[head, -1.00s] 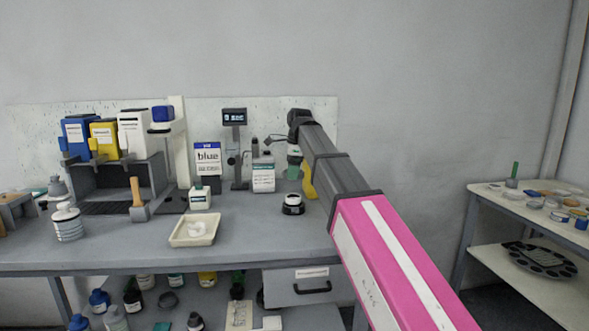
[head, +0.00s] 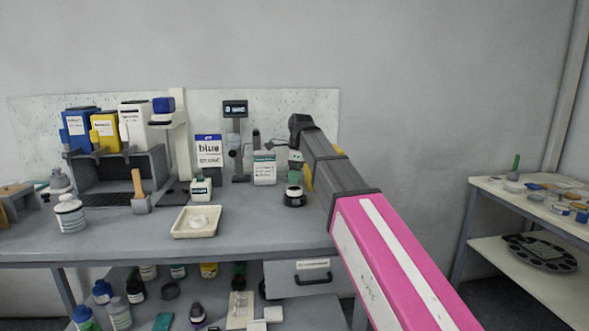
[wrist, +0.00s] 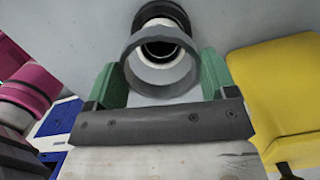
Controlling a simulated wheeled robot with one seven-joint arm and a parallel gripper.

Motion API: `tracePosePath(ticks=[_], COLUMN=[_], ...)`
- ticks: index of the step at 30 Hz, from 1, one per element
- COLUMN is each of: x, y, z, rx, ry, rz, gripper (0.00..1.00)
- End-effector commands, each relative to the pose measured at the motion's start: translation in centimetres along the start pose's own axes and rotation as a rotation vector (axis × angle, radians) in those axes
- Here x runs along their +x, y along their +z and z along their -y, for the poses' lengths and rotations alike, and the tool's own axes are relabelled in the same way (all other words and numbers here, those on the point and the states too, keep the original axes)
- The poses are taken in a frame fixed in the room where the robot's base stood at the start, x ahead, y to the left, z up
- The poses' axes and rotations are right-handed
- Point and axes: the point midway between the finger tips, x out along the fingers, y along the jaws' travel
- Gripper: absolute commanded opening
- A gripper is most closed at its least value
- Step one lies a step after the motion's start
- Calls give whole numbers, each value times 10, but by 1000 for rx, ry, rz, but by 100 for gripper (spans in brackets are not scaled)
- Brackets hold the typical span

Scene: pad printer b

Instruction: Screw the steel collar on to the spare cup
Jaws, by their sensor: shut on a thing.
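The spare cup (head: 294,197), dark with a white band, stands on the bench near its right part, below my gripper (head: 295,163). In the wrist view my gripper (wrist: 160,74) has its green fingers shut on the steel collar (wrist: 160,88), a plain grey ring. The cup (wrist: 159,22) shows beyond the collar and through its opening, somewhat toward the top of the picture. The collar appears above the cup, and I cannot tell whether they touch. In the head view the collar is too small to make out clearly.
A white bottle (head: 264,170) and a display post (head: 236,140) stand just left of my gripper. A cream tray (head: 180,235) lies at the bench front. The bench right of the cup looks clear. A side table (head: 480,200) stands far right.

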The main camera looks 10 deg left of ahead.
Motion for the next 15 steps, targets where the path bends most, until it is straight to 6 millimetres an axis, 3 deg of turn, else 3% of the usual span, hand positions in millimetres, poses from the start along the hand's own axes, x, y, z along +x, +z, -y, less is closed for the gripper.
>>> tracePosePath(ticks=[6, 15], x=[12, 13], y=[-2, -2], z=[0, 0], rx=[0, 0], ry=[1, 0], rz=[0, 0], gripper=[55, 55])
